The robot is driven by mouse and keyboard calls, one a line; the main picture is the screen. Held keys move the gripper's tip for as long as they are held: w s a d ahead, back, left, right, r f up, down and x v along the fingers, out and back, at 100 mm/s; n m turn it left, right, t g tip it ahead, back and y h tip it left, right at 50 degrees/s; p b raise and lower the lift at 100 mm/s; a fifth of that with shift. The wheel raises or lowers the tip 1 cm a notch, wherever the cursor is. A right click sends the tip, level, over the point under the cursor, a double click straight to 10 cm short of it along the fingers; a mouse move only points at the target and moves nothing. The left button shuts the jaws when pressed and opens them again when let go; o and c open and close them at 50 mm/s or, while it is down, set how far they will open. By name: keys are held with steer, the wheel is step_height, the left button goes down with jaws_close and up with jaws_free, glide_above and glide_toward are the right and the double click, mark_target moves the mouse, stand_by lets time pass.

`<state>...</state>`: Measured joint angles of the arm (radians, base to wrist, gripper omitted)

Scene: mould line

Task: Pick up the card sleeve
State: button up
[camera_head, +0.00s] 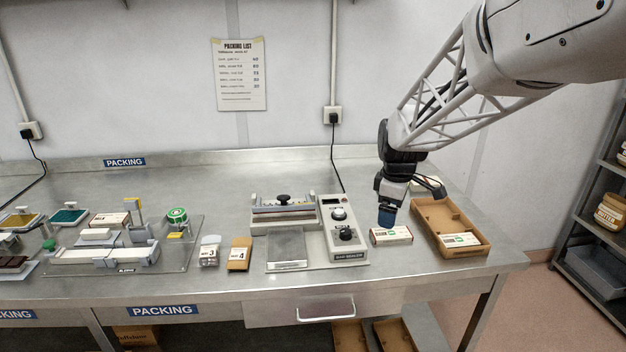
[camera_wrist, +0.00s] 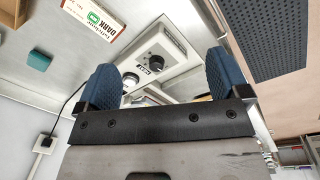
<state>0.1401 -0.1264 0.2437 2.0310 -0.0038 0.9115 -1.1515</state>
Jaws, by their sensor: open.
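A white card sleeve (camera_head: 391,235) with reddish ends and a green mark lies flat on the steel bench, between the bag sealer and a brown tray. A similar white piece (camera_head: 460,240) lies in the tray's near end. My gripper (camera_head: 387,217) is above the bench, its blue fingers over or just behind the sleeve on the bench; the exact height gap is hard to tell. In the wrist view my gripper (camera_wrist: 163,82) is open with nothing between the fingers. A white sleeve reading DARK (camera_wrist: 96,17) shows at that view's upper left, clear of the fingers.
The bag sealer (camera_head: 345,255) stands left of the sleeve, its knobs also in the wrist view (camera_wrist: 155,62). The brown tray (camera_head: 483,249) is close on the right. Bare bench lies in front.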

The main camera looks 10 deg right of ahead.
mark_target(392, 233)
steer(key=w+d+f+n, duration=0.2)
steer(key=w+f, duration=0.1)
steer(key=w, duration=0.2)
steer(key=w+d+f+n, duration=0.2)
steer(key=w+d+f, duration=0.1)
steer(key=w+f, duration=0.1)
steer(key=w+d+f+n+g, duration=0.1)
steer(key=w+d+f+n, duration=0.1)
steer(key=w, duration=0.4)
steer(key=shift+d+f, duration=0.25)
steer(key=shift+f, duration=0.65)
steer(key=shift+s, duration=0.1)
steer(key=shift+f, duration=1.3)
steer(key=shift+s+f, duration=0.15)
steer(key=shift+f, duration=2.45)
steer(key=c, duration=1)
